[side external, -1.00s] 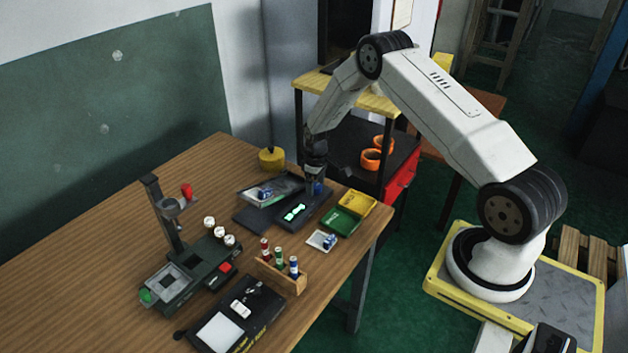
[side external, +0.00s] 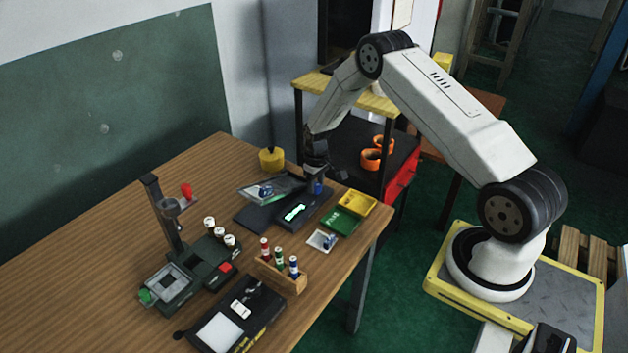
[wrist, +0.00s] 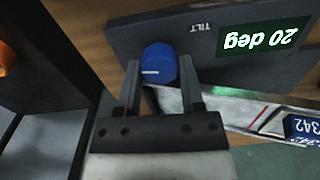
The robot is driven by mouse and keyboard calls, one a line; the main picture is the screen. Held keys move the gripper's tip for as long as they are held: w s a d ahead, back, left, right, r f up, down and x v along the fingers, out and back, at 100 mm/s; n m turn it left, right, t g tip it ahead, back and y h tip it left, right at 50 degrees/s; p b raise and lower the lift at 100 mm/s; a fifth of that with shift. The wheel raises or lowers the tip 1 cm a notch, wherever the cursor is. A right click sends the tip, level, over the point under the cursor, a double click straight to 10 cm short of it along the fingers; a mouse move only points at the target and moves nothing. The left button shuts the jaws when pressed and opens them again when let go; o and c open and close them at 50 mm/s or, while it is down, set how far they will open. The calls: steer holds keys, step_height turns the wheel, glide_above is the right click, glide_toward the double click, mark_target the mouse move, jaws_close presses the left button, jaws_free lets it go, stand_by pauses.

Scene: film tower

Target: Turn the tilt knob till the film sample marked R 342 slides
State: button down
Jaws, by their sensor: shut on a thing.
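The blue tilt knob (wrist: 158,62) shows in the wrist view beside the word TILT, with a white mark on its face. My gripper (wrist: 160,82) is shut on it, one finger on each side. In the side view my gripper (side external: 316,170) is at the right end of the dark tilt device (side external: 302,216). The device's display (wrist: 264,38) reads 20 deg, upside down in the wrist view. The tilting plate (side external: 278,188) is raised at a slant. A blue film sample (wrist: 303,127) marked 342 sits on it by a red line; it also shows in the side view (side external: 265,191).
A green tray and a yellow tray (side external: 358,203) lie right of the device. A wooden rack (side external: 280,275) holds several vials. A yellow weight (side external: 271,159) stands behind.

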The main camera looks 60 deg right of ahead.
mark_target(317, 185)
steer(key=m, duration=0.8)
steer(key=shift+m, duration=0.3)
stand_by(0.4)
steer(key=shift+c, duration=1.1)
jaws_free()
steer(key=shift+s+d+r, duration=0.1)
steer(key=shift+s+r, duration=0.05)
steer(key=shift+r, duration=3.75)
